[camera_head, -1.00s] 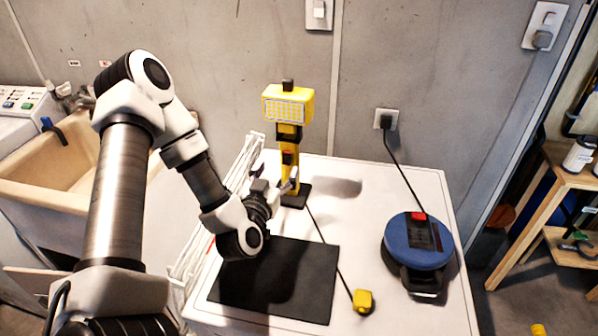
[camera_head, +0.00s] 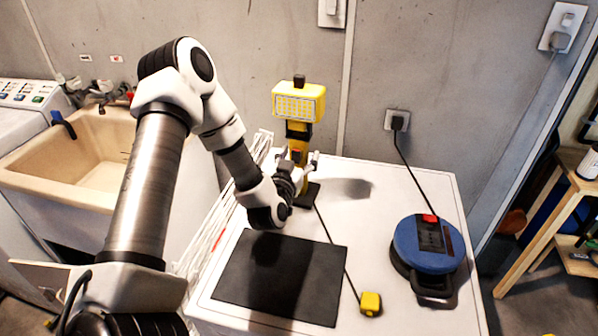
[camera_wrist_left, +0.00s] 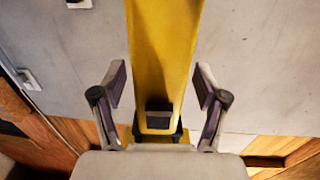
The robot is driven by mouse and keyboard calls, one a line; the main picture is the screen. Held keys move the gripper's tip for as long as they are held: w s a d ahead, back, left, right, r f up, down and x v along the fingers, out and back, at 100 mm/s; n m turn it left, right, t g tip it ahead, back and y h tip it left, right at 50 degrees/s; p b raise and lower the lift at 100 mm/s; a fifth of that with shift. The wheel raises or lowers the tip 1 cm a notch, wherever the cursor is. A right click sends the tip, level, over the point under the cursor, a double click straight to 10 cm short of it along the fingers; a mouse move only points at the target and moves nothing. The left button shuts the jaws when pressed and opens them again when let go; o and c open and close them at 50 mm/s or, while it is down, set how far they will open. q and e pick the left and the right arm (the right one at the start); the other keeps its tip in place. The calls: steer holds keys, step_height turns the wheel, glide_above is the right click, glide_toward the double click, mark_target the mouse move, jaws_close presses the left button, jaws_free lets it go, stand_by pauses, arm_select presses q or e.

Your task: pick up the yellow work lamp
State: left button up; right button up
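The yellow work lamp (camera_head: 299,103) stands upright on its black base at the back of the white worktop, its lit panel facing forward. In the left wrist view its yellow post (camera_wrist_left: 162,60) rises between the two fingers. My left gripper (camera_head: 300,166) is at the lower part of the post; its fingers also show in the left wrist view (camera_wrist_left: 160,88). They are open, one on each side of the post, with a gap on both sides. The lamp's lower post is partly hidden by the gripper in the head view. My right gripper is not in view.
A black mat (camera_head: 280,278) lies on the white worktop (camera_head: 385,195). A black cord runs from the lamp to a small yellow block (camera_head: 370,303). A blue round cord reel (camera_head: 427,245) sits at right, plugged into the wall socket (camera_head: 397,121). A sink (camera_head: 50,160) is at left.

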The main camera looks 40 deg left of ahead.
arm_select(q)
jaws_close()
steer(key=shift+r, duration=0.2)
